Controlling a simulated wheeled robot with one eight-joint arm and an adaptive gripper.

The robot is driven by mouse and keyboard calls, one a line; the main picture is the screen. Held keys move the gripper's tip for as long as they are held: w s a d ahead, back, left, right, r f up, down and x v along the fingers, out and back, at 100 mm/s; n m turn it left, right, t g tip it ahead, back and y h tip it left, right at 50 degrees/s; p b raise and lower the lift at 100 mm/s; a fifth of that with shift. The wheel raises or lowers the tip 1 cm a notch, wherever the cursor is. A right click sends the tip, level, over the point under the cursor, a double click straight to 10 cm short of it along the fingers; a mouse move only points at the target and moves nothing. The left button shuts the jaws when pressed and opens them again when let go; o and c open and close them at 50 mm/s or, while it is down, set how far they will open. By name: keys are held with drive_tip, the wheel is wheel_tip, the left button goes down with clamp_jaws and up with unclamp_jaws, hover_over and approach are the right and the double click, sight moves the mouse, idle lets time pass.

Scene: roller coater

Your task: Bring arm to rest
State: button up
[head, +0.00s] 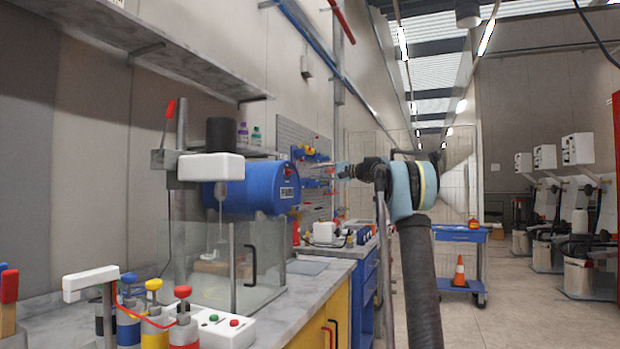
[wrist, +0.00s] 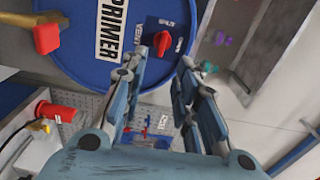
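My gripper (head: 342,171) is raised in the middle of the head view, pointing left toward the workbench side, with my arm rising from below. In the wrist view my gripper (wrist: 161,64) has its two blue fingers spread apart with nothing between them. Beyond the fingers is a blue drum (wrist: 88,30) labelled PRIMER, with a red knob (wrist: 162,43) on a dark plate. The left fingertip overlaps the drum in the picture; contact cannot be told. In the head view the blue drum (head: 262,190) lies sideways above a glass-walled box.
The glass box (head: 262,262) stands on the grey worktop (head: 300,285). Coloured-capped bottles (head: 154,315) and a white switch box (head: 222,329) are in front. A blue cart (head: 460,235) with an orange cone (head: 459,271) stands behind my arm. Floor (head: 510,310) to the right is clear.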

drive_tip(key=shift+s+d, duration=0.2)
drive_tip(key=shift+d, duration=0.25)
drive_tip(key=s+d+f+n+g+h, duration=0.1)
drive_tip(key=s+d+f+h, duration=0.15)
drive_tip(key=s+f, duration=0.75)
drive_tip(key=s+d+f+n+g+h, duration=0.1)
drive_tip(key=s+f+h, duration=0.2)
drive_tip(key=s+f, duration=0.7)
drive_tip(key=s+d+f+n+g+h, duration=0.1)
drive_tip(key=s+f+h, duration=0.3)
drive_tip(key=s, duration=1.1)
drive_tip(key=s+d+f+h, duration=0.2)
drive_tip(key=s+d+f, duration=0.3)
drive_tip(key=s+f, duration=0.4)
drive_tip(key=s+d+f+h, duration=0.3)
drive_tip(key=s+d+f, duration=0.2)
drive_tip(key=s+f, duration=0.5)
drive_tip(key=s+d+f+n+g+h, duration=0.1)
drive_tip(key=s+d+f, duration=0.5)
drive_tip(key=f, duration=0.8)
drive_tip(key=s+h, duration=0.1)
drive_tip(key=s, duration=0.2)
drive_tip(key=shift+s+f, duration=0.25)
drive_tip(key=shift+s, duration=0.15)
drive_tip(key=shift+h, duration=0.25)
